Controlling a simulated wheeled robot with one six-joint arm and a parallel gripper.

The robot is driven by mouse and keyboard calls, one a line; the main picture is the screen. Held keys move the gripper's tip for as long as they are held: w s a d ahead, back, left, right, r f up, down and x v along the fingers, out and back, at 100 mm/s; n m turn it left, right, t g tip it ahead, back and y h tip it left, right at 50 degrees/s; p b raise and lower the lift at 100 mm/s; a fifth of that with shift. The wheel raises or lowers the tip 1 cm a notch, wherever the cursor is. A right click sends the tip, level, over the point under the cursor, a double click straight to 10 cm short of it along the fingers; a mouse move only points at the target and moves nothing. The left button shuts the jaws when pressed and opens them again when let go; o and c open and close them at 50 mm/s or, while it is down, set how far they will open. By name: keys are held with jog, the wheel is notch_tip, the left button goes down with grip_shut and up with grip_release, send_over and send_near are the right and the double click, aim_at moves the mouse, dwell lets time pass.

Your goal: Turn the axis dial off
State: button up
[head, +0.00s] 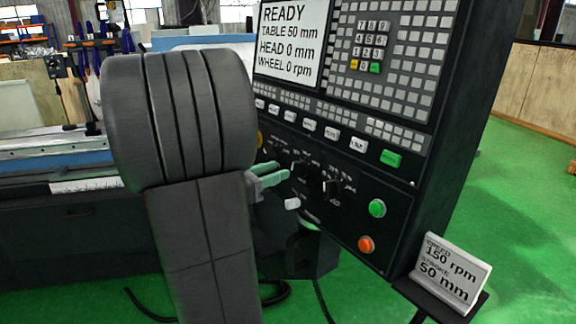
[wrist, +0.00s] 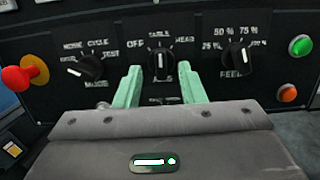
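The axis dial (wrist: 160,63) is a black rotary knob in the middle of the wrist view. Its labels read OFF at the left, TABLE at the top and HEAD at the right, and its white mark points up at TABLE. My gripper (wrist: 159,73) has pale green fingers, one on each side of the dial with a gap to it, so it is open and empty. In the head view my gripper (head: 270,177) is close to the panel's dial row, and my arm hides part of the panel's left side.
The mode dial (wrist: 86,66) is left of the axis dial and the feed dial (wrist: 238,58) right. A red mushroom button (wrist: 20,77) is far left. Green (wrist: 300,46) and orange (wrist: 287,93) buttons are far right. The screen (head: 290,40) reads READY, TABLE 50 mm.

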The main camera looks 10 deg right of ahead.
aim_at(293, 165)
jog(key=shift+x, duration=2.35)
grip_shut()
